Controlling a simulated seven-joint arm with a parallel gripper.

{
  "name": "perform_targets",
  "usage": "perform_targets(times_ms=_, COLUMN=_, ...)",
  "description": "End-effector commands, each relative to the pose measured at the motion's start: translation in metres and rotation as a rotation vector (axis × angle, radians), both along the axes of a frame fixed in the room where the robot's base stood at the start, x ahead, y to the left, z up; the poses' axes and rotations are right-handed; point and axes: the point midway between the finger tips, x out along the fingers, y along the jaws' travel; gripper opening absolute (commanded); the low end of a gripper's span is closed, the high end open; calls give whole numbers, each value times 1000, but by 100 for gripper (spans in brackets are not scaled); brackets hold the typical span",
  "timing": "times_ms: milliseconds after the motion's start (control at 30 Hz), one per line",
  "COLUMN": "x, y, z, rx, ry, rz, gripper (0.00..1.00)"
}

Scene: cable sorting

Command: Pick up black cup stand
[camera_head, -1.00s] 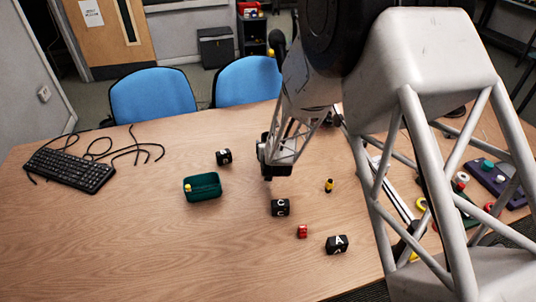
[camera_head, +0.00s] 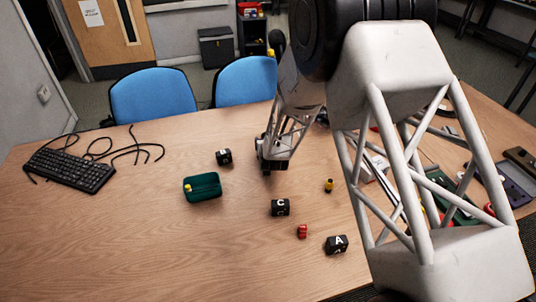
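Three small black blocks with white markings lie on the table: one at the back left (camera_head: 224,157), one marked C (camera_head: 280,208) near the middle and one marked A (camera_head: 337,244) at the front right. I cannot tell whether any of these is the black cup stand. My gripper (camera_head: 272,167) is over the table, behind the C block and to the right of the back-left block. Its fingers are small and dark, so I cannot tell whether they are open or hold anything. My arm hides much of the right side.
A green tray (camera_head: 206,198) with a small yellow piece stands left of the blocks. A yellow-and-black piece (camera_head: 328,186) and a red piece (camera_head: 302,231) lie nearby. A keyboard (camera_head: 69,171) with cables is at far left. Coloured items clutter the right; the front left is clear.

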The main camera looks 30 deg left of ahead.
Motion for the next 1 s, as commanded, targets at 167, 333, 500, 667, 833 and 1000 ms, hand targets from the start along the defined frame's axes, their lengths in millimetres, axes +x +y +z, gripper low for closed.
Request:
perform_targets(times_ms=167, x=2, y=1, z=-1, rx=0, ry=0, rz=0, gripper=84)
perform_targets(times_ms=333, x=1, y=1, z=-1, rx=0, ry=0, rz=0, gripper=84)
perform_targets(times_ms=500, x=1, y=1, z=-1, rx=0, ry=0, rz=0, gripper=84)
perform_targets(times_ms=667, x=1, y=1, z=-1, rx=0, ry=0, rz=0, gripper=78)
perform_targets(times_ms=833, x=1, y=1, z=-1, rx=0, ry=0, rz=0, gripper=52)
perform_targets(times_ms=1000, x=1, y=1, z=-1, rx=0, ry=0, rz=0, gripper=26)
